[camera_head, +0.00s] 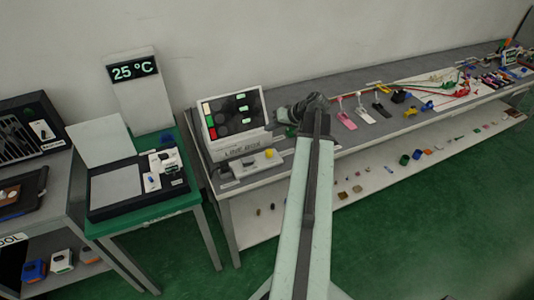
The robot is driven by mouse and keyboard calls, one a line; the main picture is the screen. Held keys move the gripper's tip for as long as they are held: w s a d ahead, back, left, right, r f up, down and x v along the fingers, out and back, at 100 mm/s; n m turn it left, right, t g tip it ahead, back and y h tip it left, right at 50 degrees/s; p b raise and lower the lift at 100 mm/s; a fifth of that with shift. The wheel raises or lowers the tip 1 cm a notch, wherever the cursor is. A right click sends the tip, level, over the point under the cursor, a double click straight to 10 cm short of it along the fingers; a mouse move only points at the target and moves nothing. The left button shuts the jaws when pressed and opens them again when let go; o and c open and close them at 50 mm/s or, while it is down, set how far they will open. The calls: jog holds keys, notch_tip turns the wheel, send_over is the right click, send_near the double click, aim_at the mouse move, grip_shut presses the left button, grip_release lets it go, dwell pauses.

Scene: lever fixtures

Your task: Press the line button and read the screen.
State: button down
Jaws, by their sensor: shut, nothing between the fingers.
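The line box (236,151) stands at the left end of the long bench. Its upright screen (233,113) shows pale green bars on the right and small red, green and pale blocks on the left. Any small text is too small to read. A low grey unit in front of it carries a round yellow button (269,153). My arm reaches up from the bottom. My dark gripper (285,114) is at its end, to the right of the screen and above and beyond the button, apart from it. It is shut and empty; its fingertips are small and dark.
Levers, including a pink one (345,120), line the bench to the right. Coloured small objects fill the lower shelf. A green table (150,209) at left holds a black case, with a display (133,71) reading 25 °C behind. Green floor is open at lower right.

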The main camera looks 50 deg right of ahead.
aim_at(271, 152)
dwell(0.3)
notch_tip(271, 152, down, 9)
jog(key=b, duration=0.9)
jog(key=shift+r, duration=0.1)
dwell(1.5)
jog(key=shift+s+f+b, duration=0.15)
jog(key=shift+f+b, duration=0.2)
jog(key=shift+f, duration=0.1)
jog(key=shift+f+b, duration=0.6)
dwell(0.5)
jog(key=shift+r, duration=0.1)
jog(key=shift+r+p, duration=0.95)
jog(key=shift+p, duration=0.1)
